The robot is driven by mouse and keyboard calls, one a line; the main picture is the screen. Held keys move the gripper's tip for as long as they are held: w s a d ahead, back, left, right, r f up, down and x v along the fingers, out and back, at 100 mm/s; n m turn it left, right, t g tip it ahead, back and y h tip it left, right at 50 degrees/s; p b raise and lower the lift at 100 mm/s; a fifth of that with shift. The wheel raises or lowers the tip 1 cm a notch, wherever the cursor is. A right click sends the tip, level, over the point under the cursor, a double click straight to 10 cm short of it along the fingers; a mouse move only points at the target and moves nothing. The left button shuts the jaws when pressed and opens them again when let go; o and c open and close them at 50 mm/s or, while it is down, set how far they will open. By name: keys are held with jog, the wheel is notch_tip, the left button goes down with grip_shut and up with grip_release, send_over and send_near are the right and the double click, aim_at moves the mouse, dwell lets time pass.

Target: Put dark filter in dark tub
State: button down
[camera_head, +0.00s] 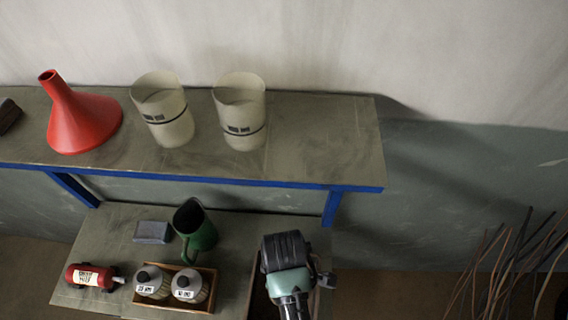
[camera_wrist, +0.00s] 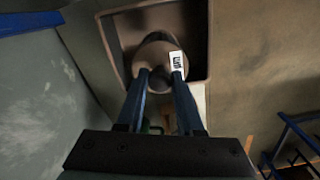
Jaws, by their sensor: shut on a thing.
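My gripper (camera_wrist: 160,78) is shut on the dark filter (camera_wrist: 152,54), holding it by its dark knob. The filter is a round brown-grey thing with a white label. In the wrist view it appears over or inside the square opening of the dark tub (camera_wrist: 112,50); I cannot tell whether it touches the floor. In the head view my gripper (camera_head: 285,252) is above the tub (camera_head: 256,290) on the lower bench. There my arm hides the filter and most of the tub.
A wooden box (camera_head: 211,284) with two capped, labelled bottles (camera_head: 188,283) stands left of the tub. A green jug (camera_head: 201,236), a grey block (camera_head: 152,232) and a red canister (camera_head: 88,275) are nearby. The upper shelf (camera_head: 325,140) carries a red funnel (camera_head: 80,120) and two beige canisters (camera_head: 241,110).

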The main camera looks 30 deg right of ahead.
jog(key=shift+w+f, duration=0.1)
jog(key=shift+f, duration=2.6)
jog(key=shift+f, duration=0.2)
jog(key=c, duration=0.5)
grip_release()
jog(key=shift+c, duration=0.2)
jog(key=shift+r, duration=0.1)
notch_tip(320, 180, up, 12)
jog(key=shift+r, duration=0.1)
